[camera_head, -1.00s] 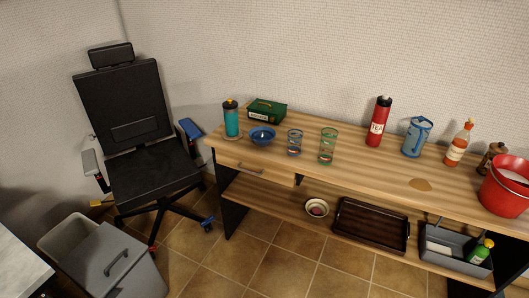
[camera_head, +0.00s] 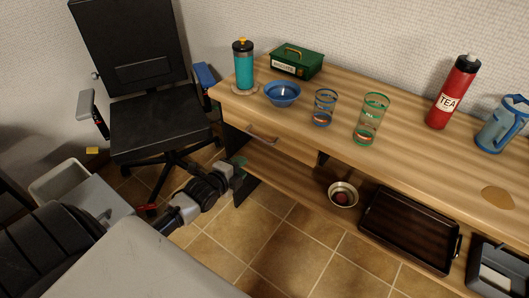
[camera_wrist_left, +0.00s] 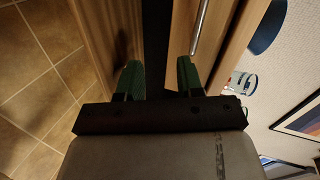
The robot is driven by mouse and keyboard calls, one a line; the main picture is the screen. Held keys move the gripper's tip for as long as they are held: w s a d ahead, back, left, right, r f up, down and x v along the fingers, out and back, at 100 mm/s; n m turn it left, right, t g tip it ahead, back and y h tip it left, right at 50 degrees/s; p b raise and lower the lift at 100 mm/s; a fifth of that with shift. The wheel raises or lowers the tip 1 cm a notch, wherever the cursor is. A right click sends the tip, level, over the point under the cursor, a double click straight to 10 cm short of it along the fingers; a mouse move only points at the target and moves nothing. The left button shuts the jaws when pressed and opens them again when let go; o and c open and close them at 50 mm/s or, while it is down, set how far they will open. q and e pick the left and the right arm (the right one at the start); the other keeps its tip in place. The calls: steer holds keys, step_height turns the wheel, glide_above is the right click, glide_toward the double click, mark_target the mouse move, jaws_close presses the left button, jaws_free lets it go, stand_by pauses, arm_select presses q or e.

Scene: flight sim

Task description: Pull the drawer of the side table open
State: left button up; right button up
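The side table (camera_head: 420,165) is wooden, with a drawer (camera_head: 285,150) under its top at the left end. The drawer front looks flush, with a slim metal bar handle (camera_head: 262,134). My left gripper (camera_head: 239,163) is below and left of the handle, by the table's dark end leg. In the left wrist view, its two green fingers (camera_wrist_left: 160,70) are apart with nothing held between them. The handle (camera_wrist_left: 202,25) shows there just beyond the right finger, apart from the grip. My right gripper is not in view.
A teal tumbler (camera_head: 243,65), blue bowl (camera_head: 282,93), green box (camera_head: 297,61) and two glasses (camera_head: 369,120) stand on top above the drawer. A small bowl (camera_head: 343,194) and dark tray (camera_head: 410,229) sit on the lower shelf. An office chair (camera_head: 160,120) stands left.

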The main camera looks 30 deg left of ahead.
mark_target(264, 141)
arm_select(q)
steer(key=shift+w+d+r+m+t+b, duration=0.25)
steer(key=shift+w+r+m+b, duration=0.15)
steer(key=shift+w, duration=1.6)
steer(key=shift+w+d+r+m+t+b, duration=0.15)
steer(key=shift+w+d+r+m+b, duration=0.2)
steer(key=shift+w, duration=1.6)
steer(key=shift+w+d+r+m+t+b, duration=0.25)
steer(key=shift+w+b, duration=0.2)
steer(key=shift+w, duration=1.55)
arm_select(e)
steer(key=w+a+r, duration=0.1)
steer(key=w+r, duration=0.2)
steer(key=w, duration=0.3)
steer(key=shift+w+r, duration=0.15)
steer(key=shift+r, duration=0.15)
arm_select(q)
steer(key=shift+a, duration=0.1)
steer(key=shift+c, duration=0.5)
jaws_close()
